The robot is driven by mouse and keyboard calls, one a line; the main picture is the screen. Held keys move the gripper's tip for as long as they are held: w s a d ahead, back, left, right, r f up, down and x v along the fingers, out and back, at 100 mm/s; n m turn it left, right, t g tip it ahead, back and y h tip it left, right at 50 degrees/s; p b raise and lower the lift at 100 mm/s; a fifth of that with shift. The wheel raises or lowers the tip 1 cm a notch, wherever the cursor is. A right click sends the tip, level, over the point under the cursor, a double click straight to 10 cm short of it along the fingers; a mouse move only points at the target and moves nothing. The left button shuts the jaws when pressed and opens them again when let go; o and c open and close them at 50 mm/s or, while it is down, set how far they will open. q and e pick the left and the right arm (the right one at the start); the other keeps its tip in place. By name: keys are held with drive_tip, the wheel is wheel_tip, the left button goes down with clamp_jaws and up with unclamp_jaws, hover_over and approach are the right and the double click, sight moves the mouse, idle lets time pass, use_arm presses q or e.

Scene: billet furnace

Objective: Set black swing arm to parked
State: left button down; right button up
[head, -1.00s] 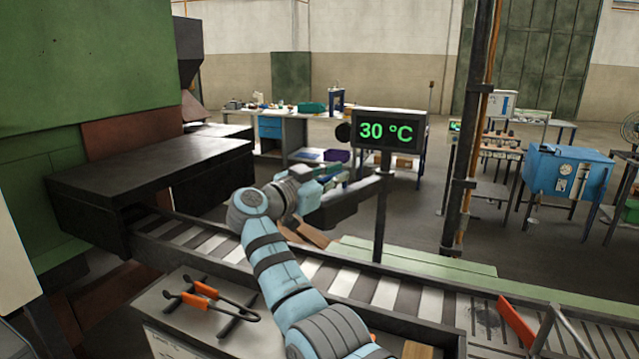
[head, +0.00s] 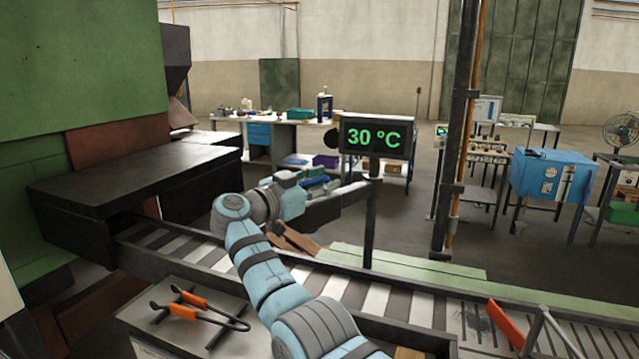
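The black swing arm (head: 341,203) appears to be the dark bar over the roller conveyor, reaching left from near the display post (head: 371,225). Its left end is partly covered by my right arm. My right gripper (head: 318,183) comes in from the lower right, bends at the pale blue elbow and points right. It lies at the bar's near-left part, overlapping it in the picture. I cannot tell if it touches the bar, and its fingers are too small and covered to show open or shut. My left gripper is not in view.
A display (head: 376,136) reading 30 °C stands on the post. The roller conveyor (head: 375,297) runs from the black furnace hood (head: 130,170) to the lower right. Orange-handled tongs (head: 190,305) lie on a stand at the lower left. A dark vertical column (head: 458,150) stands right of the display.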

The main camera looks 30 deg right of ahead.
drive_tip(key=shift+s+d+r, duration=0.15)
drive_tip(key=shift+s+d, duration=0.05)
drive_tip(key=v, duration=1.2)
